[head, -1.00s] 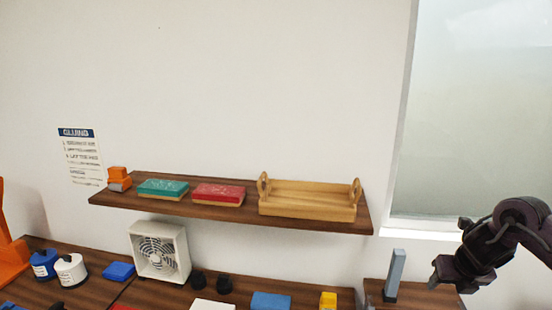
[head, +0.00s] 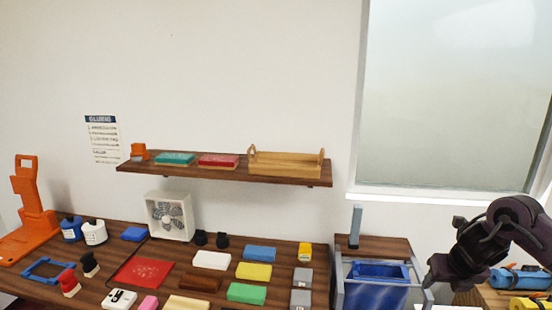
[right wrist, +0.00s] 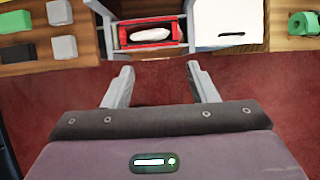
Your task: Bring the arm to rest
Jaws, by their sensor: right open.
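My right arm comes in from the right edge of the head view. Its dark gripper (head: 436,277) is beside the blue bin (head: 380,272) at the right end of the counter. In the right wrist view the two grey fingers (right wrist: 162,86) are wide apart. Nothing is between them, and dark red floor shows below. My left gripper is not in view.
The wooden counter (head: 213,285) holds several coloured blocks, bottles and a white fan (head: 170,216). A shelf (head: 222,174) above bears a wooden tray (head: 285,171). In the wrist view, a red tray (right wrist: 122,41) holds a white object beside a white box (right wrist: 228,18).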

